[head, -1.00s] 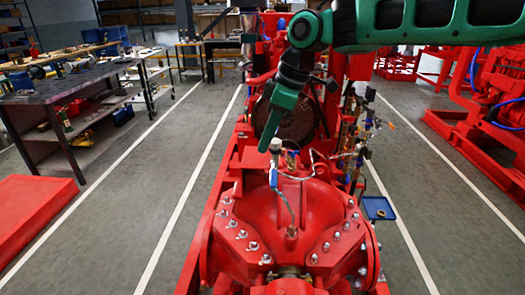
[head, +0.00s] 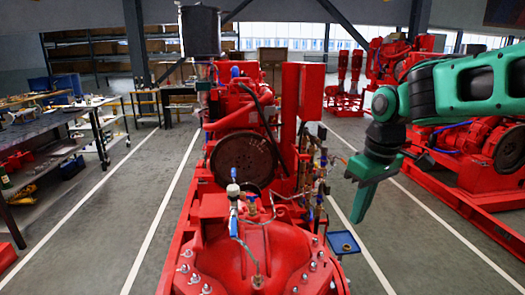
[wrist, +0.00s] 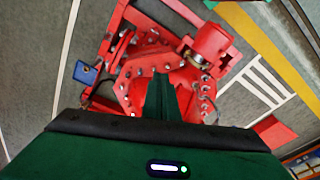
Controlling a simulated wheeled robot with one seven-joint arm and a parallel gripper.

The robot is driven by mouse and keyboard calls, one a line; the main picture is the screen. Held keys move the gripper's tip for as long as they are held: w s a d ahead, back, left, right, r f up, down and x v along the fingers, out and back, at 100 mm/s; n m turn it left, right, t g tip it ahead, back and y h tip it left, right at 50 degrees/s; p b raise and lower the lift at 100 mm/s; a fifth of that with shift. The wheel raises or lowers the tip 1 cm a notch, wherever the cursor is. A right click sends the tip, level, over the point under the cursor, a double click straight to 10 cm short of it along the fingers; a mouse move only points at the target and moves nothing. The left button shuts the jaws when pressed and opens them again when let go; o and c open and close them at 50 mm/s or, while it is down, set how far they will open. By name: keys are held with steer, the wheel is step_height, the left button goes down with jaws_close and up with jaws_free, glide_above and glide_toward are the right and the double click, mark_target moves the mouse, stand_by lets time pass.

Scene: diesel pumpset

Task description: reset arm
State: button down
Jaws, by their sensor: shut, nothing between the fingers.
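My gripper (head: 361,203) is green and hangs from my green arm at the right of the head view, fingers pointing down. It is shut and empty, in the air to the right of the red diesel pumpset (head: 285,247). In the wrist view my closed fingers (wrist: 161,98) point toward the red pump casing (wrist: 133,72) from above, with a clear gap.
A small blue tray (head: 343,242) sticks out at the pump's right side, near my gripper. A workbench (head: 45,140) with tools stands at the left. More red pumpsets (head: 480,150) stand at the right.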

steer(key=s+d+f+m, duration=0.3)
steer(key=s+d, duration=0.3)
steer(key=s, duration=0.2)
steer(key=s+d+f+m+g, duration=0.1)
steer(key=s+d+f+m, duration=0.1)
steer(key=s+d+m, duration=0.3)
steer(key=s+d+f+m, duration=0.3)
steer(key=s+d, duration=0.4)
steer(key=s, duration=0.3)
steer(key=shift+s+d+f+m+h, duration=0.3)
steer(key=shift+s+d+m+h, duration=0.1)
steer(key=shift+m, duration=0.4)
